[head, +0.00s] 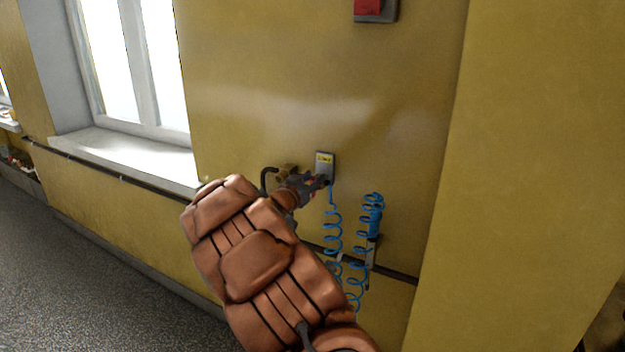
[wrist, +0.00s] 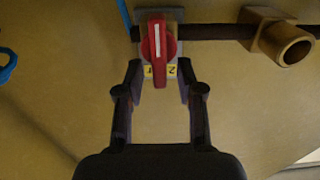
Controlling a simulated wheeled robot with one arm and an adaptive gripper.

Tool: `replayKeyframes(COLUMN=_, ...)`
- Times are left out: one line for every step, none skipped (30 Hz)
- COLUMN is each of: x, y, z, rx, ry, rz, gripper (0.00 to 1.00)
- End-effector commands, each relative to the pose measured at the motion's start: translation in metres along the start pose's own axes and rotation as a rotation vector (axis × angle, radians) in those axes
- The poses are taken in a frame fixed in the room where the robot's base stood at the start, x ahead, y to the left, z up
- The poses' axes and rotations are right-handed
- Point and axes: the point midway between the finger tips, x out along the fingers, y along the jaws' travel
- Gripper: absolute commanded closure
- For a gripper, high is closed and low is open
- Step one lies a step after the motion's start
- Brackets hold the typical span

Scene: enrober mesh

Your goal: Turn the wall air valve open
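The wall air valve shows in the wrist view as a red handle (wrist: 157,45) with a white stripe, on a grey plate with yellow labels. The handle points up and down in that picture, its lower end between the fingertips. My gripper (wrist: 160,72) is open, one finger on each side of the handle, with gaps visible. Whether a fingertip touches the plate I cannot tell. In the head view my gripper (head: 320,183) is at the lower part of the valve plate (head: 325,160), and the handle is mostly hidden by it.
A brass fitting (head: 285,171) is just left of the valve; it also shows in the wrist view (wrist: 286,42). Blue coiled hoses (head: 333,235) hang below and right. A red-fronted box (head: 367,7) is higher on the wall. A window sill (head: 125,158) is at left.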

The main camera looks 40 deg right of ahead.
Motion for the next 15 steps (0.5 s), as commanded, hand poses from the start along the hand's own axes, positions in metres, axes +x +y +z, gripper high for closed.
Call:
replayKeyframes(x=0.0002, y=0.0, z=0.0, rx=0.0, ry=0.0, rz=0.0, gripper=0.62)
replayKeyframes(x=0.0002, y=0.0, z=0.0, rx=0.0, ry=0.0, rz=0.0, gripper=0.62)
replayKeyframes(x=0.0002, y=0.0, z=0.0, rx=0.0, ry=0.0, rz=0.0, gripper=0.62)
replayKeyframes(x=0.0002, y=0.0, z=0.0001, rx=0.0, ry=0.0, rz=0.0, gripper=0.62)
replayKeyframes(x=0.0001, y=0.0, z=-0.0001, rx=0.0, ry=0.0, rz=0.0, gripper=0.62)
replayKeyframes(x=0.0001, y=0.0, z=-0.0001, rx=0.0, ry=0.0, rz=0.0, gripper=0.62)
replayKeyframes(x=0.0001, y=-0.0001, z=-0.0001, rx=0.0, ry=0.001, rz=0.0, gripper=0.66)
replayKeyframes(x=0.0, y=-0.0001, z=-0.0001, rx=0.0, ry=0.001, rz=0.0, gripper=0.69)
replayKeyframes(x=0.0, y=-0.0001, z=-0.0001, rx=0.0, ry=0.001, rz=0.0, gripper=0.73)
replayKeyframes(x=0.0, y=-0.0002, z=-0.0001, rx=0.0, ry=0.001, rz=0.0, gripper=0.76)
replayKeyframes(x=0.0, y=-0.0002, z=-0.0001, rx=0.0, ry=0.001, rz=0.0, gripper=0.79)
replayKeyframes(x=-0.0001, y=-0.0002, z=-0.0001, rx=0.0, ry=0.001, rz=0.0, gripper=0.83)
replayKeyframes(x=-0.0001, y=-0.0003, z=-0.0001, rx=0.0, ry=0.001, rz=0.0, gripper=0.86)
replayKeyframes(x=-0.0001, y=-0.0003, z=-0.0001, rx=0.0, ry=0.001, rz=0.0, gripper=0.9)
replayKeyframes(x=-0.0001, y=-0.0003, z=-0.0002, rx=0.0, ry=0.001, rz=0.0, gripper=0.94)
